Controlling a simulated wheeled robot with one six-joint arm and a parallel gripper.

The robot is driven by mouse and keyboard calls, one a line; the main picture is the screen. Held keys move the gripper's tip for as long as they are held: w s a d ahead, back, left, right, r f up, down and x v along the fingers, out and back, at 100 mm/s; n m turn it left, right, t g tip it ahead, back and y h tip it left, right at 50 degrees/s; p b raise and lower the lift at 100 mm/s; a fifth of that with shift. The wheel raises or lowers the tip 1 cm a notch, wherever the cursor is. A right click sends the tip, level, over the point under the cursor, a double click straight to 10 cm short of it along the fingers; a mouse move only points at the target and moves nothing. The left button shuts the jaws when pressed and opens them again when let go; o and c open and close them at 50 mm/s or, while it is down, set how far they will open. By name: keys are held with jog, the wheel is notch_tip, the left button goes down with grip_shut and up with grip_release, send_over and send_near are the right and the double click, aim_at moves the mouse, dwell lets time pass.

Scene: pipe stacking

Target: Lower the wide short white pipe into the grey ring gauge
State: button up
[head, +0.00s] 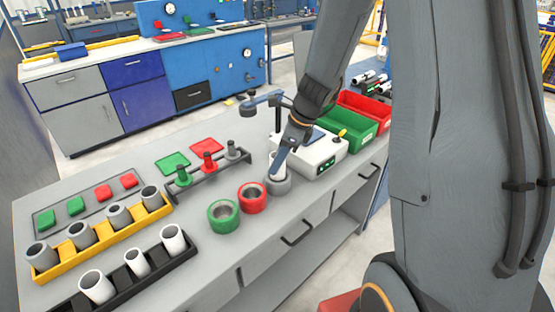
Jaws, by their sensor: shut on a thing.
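My gripper (280,166) is at the right part of the bench and is shut on a white pipe (275,158). The pipe stands about upright and is partly hidden by the gripper's finger. Its lower end is at the grey ring gauge (279,187), which sits on the bench right below it. I cannot tell from this view how far the pipe is inside the ring. A red ring gauge (253,205) and a green ring gauge (223,222) stand in a row to the left of the grey one, both empty.
A black rack (200,253) holds white pipes and a yellow rack (100,240) grey ones. A small stand with green, red and grey plugs (208,163) is behind the rings. A white instrument (318,160) is close right, with green (355,138) and red bins (372,118) beyond.

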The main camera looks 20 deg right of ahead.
aim_at(287, 178)
jog(key=shift+f+b, duration=0.3)
jog(key=shift+f, duration=0.3)
dwell(0.7)
jog(key=o, duration=1.1)
jog(key=v, duration=0.7)
jog(key=shift+r, duration=0.35)
jog(key=shift+s+d, duration=0.1)
